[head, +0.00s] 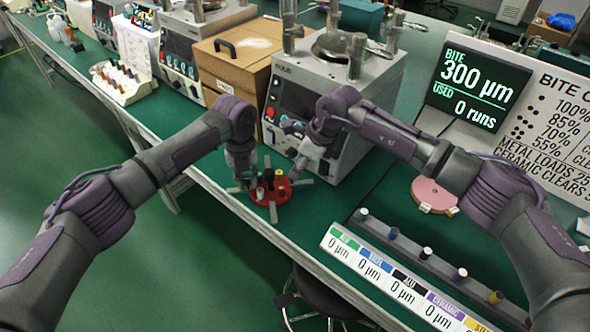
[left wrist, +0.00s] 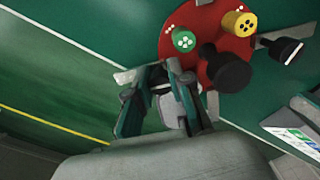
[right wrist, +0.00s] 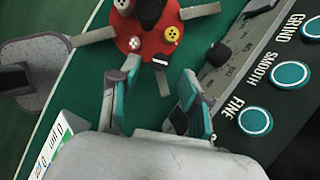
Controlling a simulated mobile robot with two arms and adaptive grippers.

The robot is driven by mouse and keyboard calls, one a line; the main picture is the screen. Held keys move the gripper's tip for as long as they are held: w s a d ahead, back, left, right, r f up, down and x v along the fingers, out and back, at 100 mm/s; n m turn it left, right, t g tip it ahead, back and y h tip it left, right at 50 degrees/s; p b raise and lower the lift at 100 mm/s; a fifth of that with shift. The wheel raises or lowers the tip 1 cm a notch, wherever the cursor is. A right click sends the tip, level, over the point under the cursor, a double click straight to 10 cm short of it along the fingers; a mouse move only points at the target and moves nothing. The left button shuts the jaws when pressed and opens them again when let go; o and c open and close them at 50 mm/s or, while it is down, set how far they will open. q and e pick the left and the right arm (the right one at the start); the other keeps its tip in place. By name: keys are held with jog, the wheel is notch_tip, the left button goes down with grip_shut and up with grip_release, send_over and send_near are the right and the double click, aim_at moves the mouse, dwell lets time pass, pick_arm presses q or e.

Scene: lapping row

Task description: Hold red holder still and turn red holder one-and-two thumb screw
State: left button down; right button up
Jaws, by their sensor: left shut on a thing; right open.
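The red holder (head: 270,196) is a round disc with pale flat arms and upright pegs, on the green bench in front of the lapping machine. My left gripper (head: 243,180) is at its left edge, shut on part of the holder; the grip is mostly hidden between the fingers (left wrist: 165,105). Green (left wrist: 184,40) and yellow (left wrist: 238,22) dotted pegs and a black central post (left wrist: 226,70) stand on it. My right gripper (head: 300,168) is open and empty, its fingers (right wrist: 152,108) short of the disc (right wrist: 148,45). I cannot tell which small fitting is the one-and-two thumb screw.
The lapping machine (head: 335,95) stands close behind the holder; its buttons (right wrist: 272,98) are beside my right gripper. A peg row with a label strip (head: 395,280) lies to the right, near a pink disc (head: 434,194). The bench edge is close in front.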

jog(key=shift+x, duration=1.6)
jog(key=shift+c, duration=0.2)
grip_shut()
